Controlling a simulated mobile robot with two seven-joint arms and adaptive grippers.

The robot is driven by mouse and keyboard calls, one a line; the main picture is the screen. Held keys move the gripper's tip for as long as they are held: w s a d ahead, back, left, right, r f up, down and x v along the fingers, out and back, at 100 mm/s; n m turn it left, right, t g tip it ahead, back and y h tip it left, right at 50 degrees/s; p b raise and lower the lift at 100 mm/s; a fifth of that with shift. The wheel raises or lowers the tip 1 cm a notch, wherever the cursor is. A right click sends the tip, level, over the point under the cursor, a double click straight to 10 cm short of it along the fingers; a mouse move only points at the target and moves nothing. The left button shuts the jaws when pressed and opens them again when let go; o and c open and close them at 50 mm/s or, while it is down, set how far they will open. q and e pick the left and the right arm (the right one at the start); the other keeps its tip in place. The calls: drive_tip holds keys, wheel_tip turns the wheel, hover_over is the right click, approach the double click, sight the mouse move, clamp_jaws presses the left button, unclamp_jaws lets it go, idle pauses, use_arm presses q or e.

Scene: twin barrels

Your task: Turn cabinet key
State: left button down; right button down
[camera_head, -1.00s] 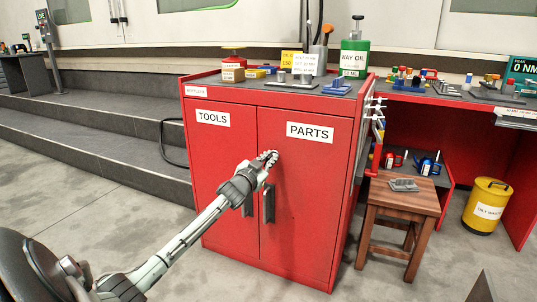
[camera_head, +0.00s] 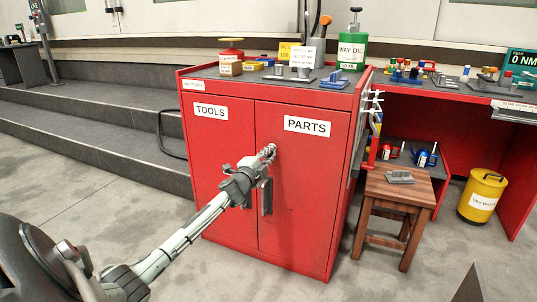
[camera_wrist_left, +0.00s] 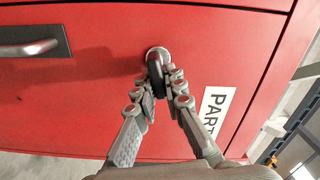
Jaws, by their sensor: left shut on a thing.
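The red cabinet (camera_head: 303,190) has two doors, labelled TOOLS on the left and PARTS on the right. My left gripper (camera_head: 268,152) is at the upper inner edge of the PARTS door. In the left wrist view, my left gripper (camera_wrist_left: 163,88) is shut on a dark key (camera_wrist_left: 155,72). The key sits at a round silver lock (camera_wrist_left: 158,54) in the red door. The fingers hide part of the key. A dark handle (camera_head: 266,197) is on the PARTS door below the gripper; a handle also shows in the wrist view (camera_wrist_left: 30,49). My right gripper is not in view.
On the cabinet top stand a green WAY OIL can (camera_head: 352,50), a red-topped can (camera_head: 231,58) and small tools. A wooden stool (camera_head: 390,205) and a yellow bin (camera_head: 482,196) are to the right. Grey steps (camera_head: 100,120) lie to the left.

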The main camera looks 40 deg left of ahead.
use_arm(q)
drive_tip(key=shift+f+m, duration=0.15)
drive_tip(key=shift+m, duration=1.15)
drive_tip(key=c, duration=1.6)
unclamp_jaws()
drive_tip(key=v, duration=1.2)
